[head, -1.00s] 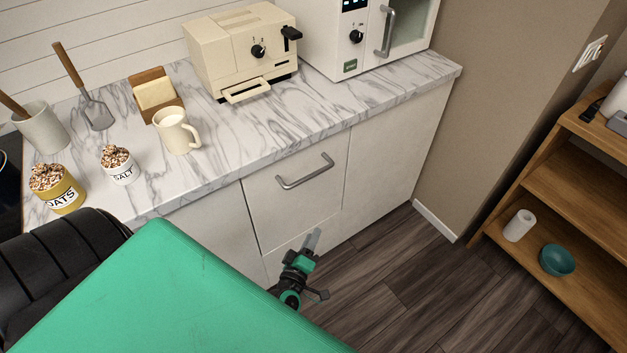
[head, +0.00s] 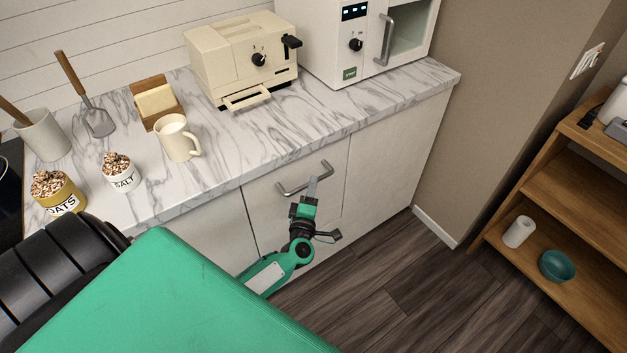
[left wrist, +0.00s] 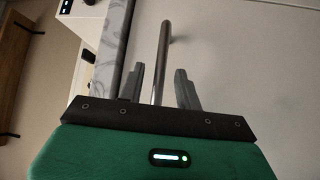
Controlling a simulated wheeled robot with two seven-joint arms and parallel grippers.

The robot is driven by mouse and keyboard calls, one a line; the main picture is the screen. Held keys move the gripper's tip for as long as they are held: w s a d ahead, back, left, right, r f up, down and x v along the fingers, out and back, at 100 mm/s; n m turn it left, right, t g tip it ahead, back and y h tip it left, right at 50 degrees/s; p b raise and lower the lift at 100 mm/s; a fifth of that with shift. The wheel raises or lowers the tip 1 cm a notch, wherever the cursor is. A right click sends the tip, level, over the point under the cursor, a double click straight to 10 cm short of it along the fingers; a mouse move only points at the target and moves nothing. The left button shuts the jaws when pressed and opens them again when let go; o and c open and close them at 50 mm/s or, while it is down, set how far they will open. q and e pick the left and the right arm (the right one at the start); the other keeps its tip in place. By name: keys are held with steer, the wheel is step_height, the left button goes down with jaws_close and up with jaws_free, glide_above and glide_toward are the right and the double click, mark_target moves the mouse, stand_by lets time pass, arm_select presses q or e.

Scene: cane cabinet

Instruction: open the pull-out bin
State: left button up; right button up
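The pull-out bin front (head: 279,214) is a white cabinet panel below the counter, flush with the panels beside it. Its grey bar handle (head: 292,190) runs across the upper part. My left gripper (head: 311,187) is at the right part of the handle in the head view. In the left wrist view the fingers of my left gripper (left wrist: 159,85) are apart, and the handle bar (left wrist: 164,50) lies between them, with gaps on both sides. My right gripper is not in view.
The marble counter (head: 330,112) overhangs the bin front. A toaster oven (head: 240,55), a microwave (head: 345,60) and a mug (head: 177,138) stand on it. Dark floor (head: 380,275) is free in front. A wooden shelf (head: 570,190) stands at the right.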

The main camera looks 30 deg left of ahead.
arm_select(q)
steer(key=shift+x, duration=1)
steer(key=shift+w+a, duration=0.1)
steer(key=shift+w, duration=0.2)
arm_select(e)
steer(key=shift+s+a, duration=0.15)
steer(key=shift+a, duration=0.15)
arm_select(q)
steer(key=shift+c, duration=0.4)
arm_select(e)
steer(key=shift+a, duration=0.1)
